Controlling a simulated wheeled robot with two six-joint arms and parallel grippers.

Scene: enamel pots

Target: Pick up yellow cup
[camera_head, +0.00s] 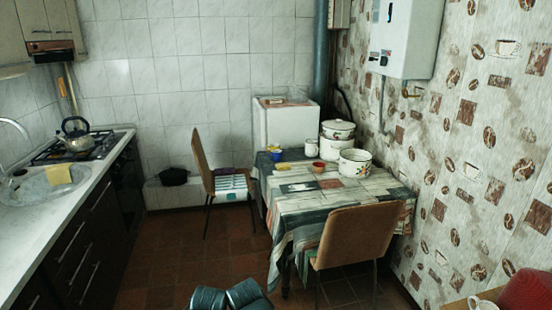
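A small low yellow object (283,166) sits on the left part of the dining table, towards the wall side. It is too small to tell for sure that it is a cup. Another bit of yellow (274,149) shows just behind it, by a dark blue item. A white mug (311,149) and a small orange-red cup (318,166) stand to its right.
The table (310,200) has a patchwork cloth; enamel pots (355,162) stand at its back right. Brown chairs stand at its left (200,160) and front (360,238). A counter (60,205) with sink and stove runs along the left. The tiled floor (175,255) between is open.

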